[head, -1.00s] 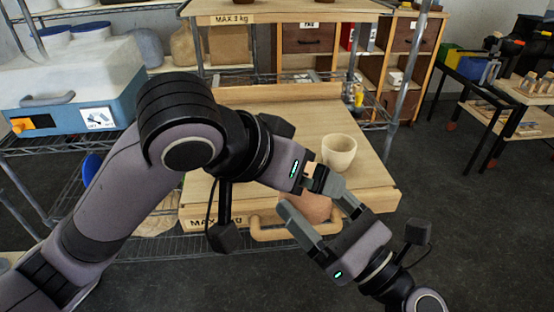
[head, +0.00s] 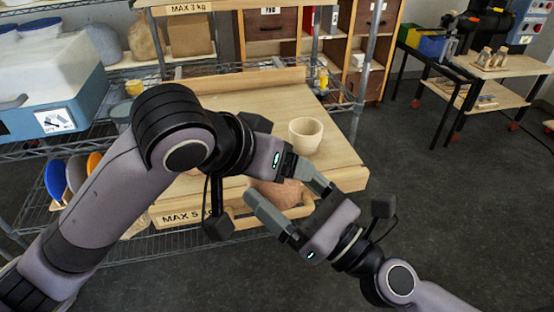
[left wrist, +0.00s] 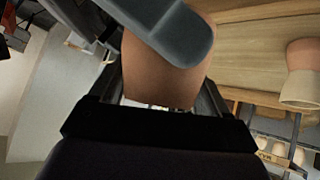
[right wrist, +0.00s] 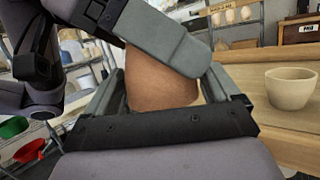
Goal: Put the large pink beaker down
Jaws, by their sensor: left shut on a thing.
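The large pink beaker (head: 278,193) is brownish pink and partly hidden behind my fingers in the head view. My left gripper (head: 300,183) is shut on it, near the front edge of the wooden board. The beaker (left wrist: 165,75) fills the space between the fingers in the left wrist view. My right gripper (head: 275,188) is close against the same place, its fingers apart on either side of the beaker. In the right wrist view the beaker (right wrist: 160,80) shows between those fingers, with a left finger crossing in front. Its base is hidden.
A cream beaker (head: 305,136) stands on the wooden board (head: 262,100) just beyond my grippers. The board has a front handle and a "MAX 5" label (head: 180,217). A blue and white box (head: 50,85) is on the left shelf. Floor is open at right.

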